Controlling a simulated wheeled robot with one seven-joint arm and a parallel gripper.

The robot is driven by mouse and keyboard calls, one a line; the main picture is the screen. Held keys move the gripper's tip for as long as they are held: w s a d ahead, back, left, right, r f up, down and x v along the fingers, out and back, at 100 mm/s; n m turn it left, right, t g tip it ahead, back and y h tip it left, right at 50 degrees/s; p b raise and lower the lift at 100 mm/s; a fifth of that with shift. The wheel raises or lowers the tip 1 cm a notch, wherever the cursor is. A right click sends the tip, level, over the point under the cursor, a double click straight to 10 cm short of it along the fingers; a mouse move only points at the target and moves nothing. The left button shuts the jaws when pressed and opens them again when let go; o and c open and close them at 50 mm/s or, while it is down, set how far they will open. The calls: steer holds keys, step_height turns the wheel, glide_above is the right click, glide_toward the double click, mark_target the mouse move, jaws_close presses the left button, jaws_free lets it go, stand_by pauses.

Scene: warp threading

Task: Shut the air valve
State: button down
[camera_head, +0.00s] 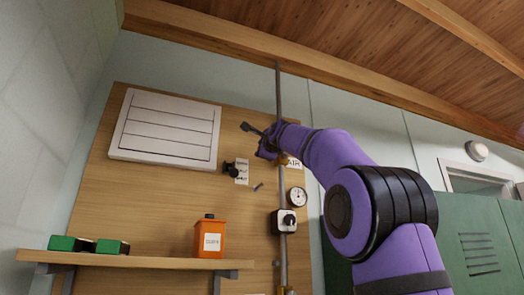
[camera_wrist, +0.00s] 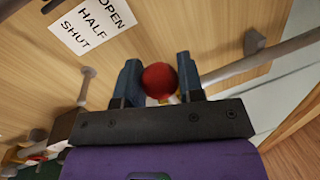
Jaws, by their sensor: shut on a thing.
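My gripper (camera_head: 268,147) is up at the grey vertical pipe (camera_head: 278,95) on the wooden wall panel and hides the valve in the head view. In the wrist view, its two blue-grey fingers (camera_wrist: 158,84) are closed on a red ball knob (camera_wrist: 160,78), one finger on each side. A little yellow shows behind the knob; the rest of the valve is hidden. The pipe (camera_wrist: 240,67) runs slantwise behind the fingers. A white AIR label (camera_head: 293,162) is partly covered by my arm. A sign reading OPEN, HALF, SHUT (camera_wrist: 92,24) is on the panel at upper left in the wrist view.
A black knob (camera_head: 231,169) sits beside the small sign (camera_head: 242,173). A round gauge (camera_head: 297,197) and a switch box (camera_head: 285,221) are below my gripper. A shelf (camera_head: 140,262) holds an orange can (camera_head: 210,238) and green-black items. A peg (camera_head: 258,187) sticks out from the panel.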

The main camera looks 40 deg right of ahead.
steer(key=c, duration=0.8)
jaws_free()
steer(key=shift+o, duration=0.2)
steer(key=v, duration=1)
steer(key=shift+s, duration=0.4)
steer(key=shift+a+f, duration=0.15)
steer(key=shift+f, duration=0.05)
steer(key=s+a+f+n+g+y, duration=0.2)
steer(key=a+f+n, duration=0.15)
steer(key=f, duration=0.55)
steer(key=s+a+f+n+g+y, duration=0.1)
steer(key=a+f+n+g, duration=0.2)
steer(key=f, duration=0.7)
steer(key=s+a+f+n+g+y, duration=0.2)
steer(key=a+f+n, duration=0.25)
steer(key=f, duration=0.45)
steer(key=s+a+f+n+g, duration=0.2)
steer(key=s+f+n, duration=0.2)
steer(key=f, duration=0.6)
steer(key=s+a+f+n+g, duration=0.2)
steer(key=s+f+n, duration=0.2)
steer(key=s+f, duration=0.3)
steer(key=s+a+f+n+g, duration=0.2)
steer(key=s+f, duration=0.4)
steer(key=f, duration=0.6)
steer(key=n+g, duration=0.1)
steer(key=n, duration=0.1)
steer(key=shift+s+f+n+y, duration=0.2)
steer(key=shift+f+n+y, duration=0.1)
steer(key=shift+f, duration=0.05)
